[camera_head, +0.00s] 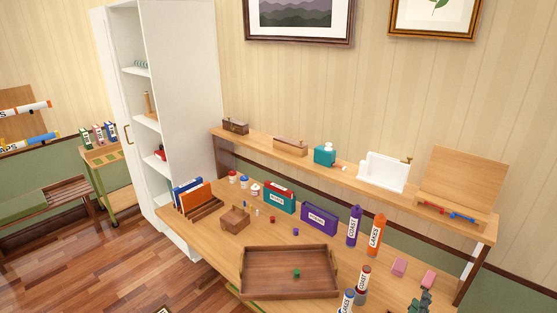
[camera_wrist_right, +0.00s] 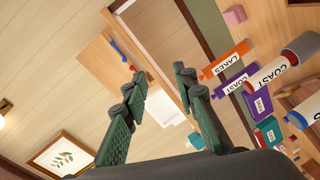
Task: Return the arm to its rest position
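My right gripper (camera_head: 421,301) shows at the bottom right of the head view, above the right part of the desk (camera_head: 219,247). In the right wrist view its two dark green fingers (camera_wrist_right: 160,88) stand apart with nothing between them. It is open and empty. The rest of my right arm is mostly outside the head view. My left arm and left gripper are in neither view.
A wooden tray (camera_head: 247,288) holds a green piece (camera_head: 296,273). A raised shelf (camera_head: 347,184) runs along the wall.

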